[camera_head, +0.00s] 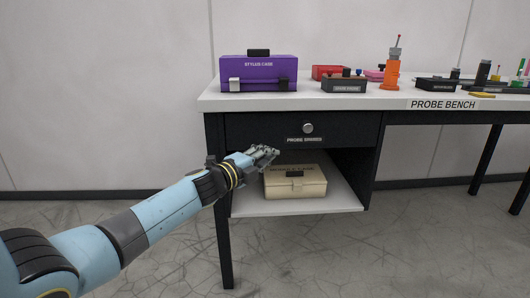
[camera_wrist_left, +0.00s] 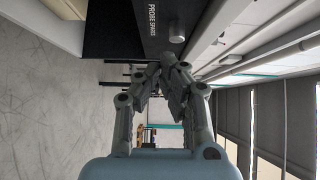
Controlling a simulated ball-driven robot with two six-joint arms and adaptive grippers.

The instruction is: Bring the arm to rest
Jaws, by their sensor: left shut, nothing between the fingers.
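My left arm reaches in from the left in the head view, and its gripper (camera_head: 268,153) is shut and empty. The gripper is in front of the bench's left part, just below the drawer (camera_head: 255,129) and left of its round knob (camera_head: 308,128). In the left wrist view the fingertips (camera_wrist_left: 163,73) meet with nothing between them, and the drawer's label and knob (camera_wrist_left: 177,32) show beyond them. The drawer looks shut. My right gripper is in neither view.
The bench top (camera_head: 330,100) carries a purple case (camera_head: 258,74), an orange probe stand (camera_head: 391,74) and several small blocks. A cream case (camera_head: 296,184) sits on the open shelf (camera_head: 300,206) under the drawer, close to the gripper. The floor (camera_head: 400,250) in front is clear.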

